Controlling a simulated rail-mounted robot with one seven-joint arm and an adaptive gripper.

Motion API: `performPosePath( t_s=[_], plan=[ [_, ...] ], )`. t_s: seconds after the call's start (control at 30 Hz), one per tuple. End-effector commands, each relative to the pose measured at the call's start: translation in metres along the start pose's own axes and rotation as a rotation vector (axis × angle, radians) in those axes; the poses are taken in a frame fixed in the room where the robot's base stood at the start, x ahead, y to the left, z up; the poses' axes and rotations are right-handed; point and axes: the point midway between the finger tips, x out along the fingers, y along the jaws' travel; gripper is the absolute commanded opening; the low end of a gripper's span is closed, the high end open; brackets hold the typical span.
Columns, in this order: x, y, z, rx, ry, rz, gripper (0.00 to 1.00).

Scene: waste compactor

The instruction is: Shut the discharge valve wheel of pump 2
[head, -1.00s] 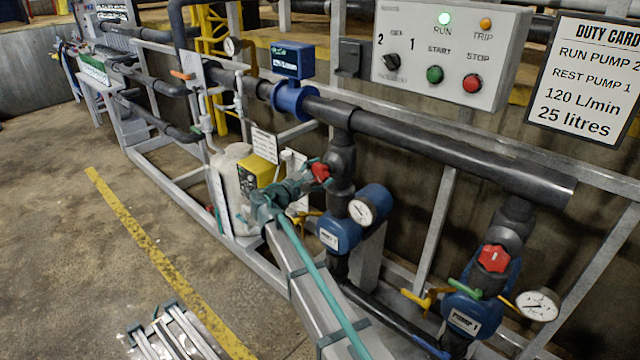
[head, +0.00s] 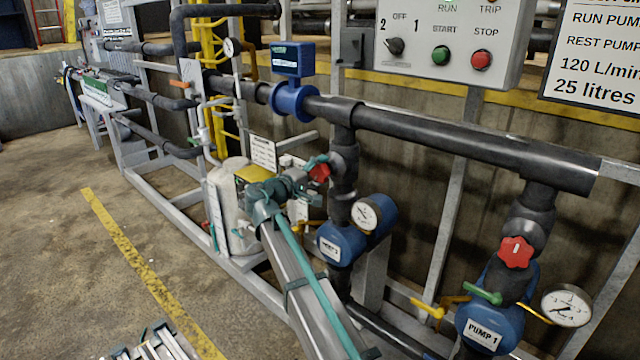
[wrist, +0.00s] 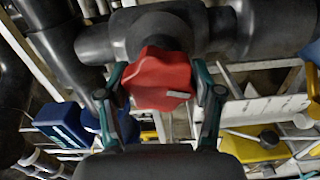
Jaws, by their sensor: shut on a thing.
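The red valve wheel of pump 2 (head: 319,172) sits on the dark discharge pipe above the blue pump 2 (head: 343,243). My gripper (head: 314,165) reaches it from the left. In the wrist view the red lobed wheel (wrist: 160,78) fills the space between the two teal fingers of my gripper (wrist: 160,95), with a finger on each side, and a pale mark shows low on its face. My gripper is shut on this wheel. In the head view the fingers and my arm partly hide the wheel.
Pump 1 (head: 490,325) with its own red wheel (head: 516,252) stands to the right. A control panel (head: 450,40) and a duty card (head: 598,50) are above. A blue flow meter (head: 292,60) sits on the header pipe (head: 450,135).

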Motion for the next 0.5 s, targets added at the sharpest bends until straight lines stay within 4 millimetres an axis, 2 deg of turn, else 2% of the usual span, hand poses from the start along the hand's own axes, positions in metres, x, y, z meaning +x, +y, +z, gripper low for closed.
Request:
performPosePath(
  t_s=[0.03, 0.5],
  plan=[
    [-0.0001, -0.0057, 0.0004, 0.046, 0.000, 0.000, 0.31],
    [0.0000, -0.0038, 0.0007, 0.493, 0.000, 0.000, 0.31]
  ],
)
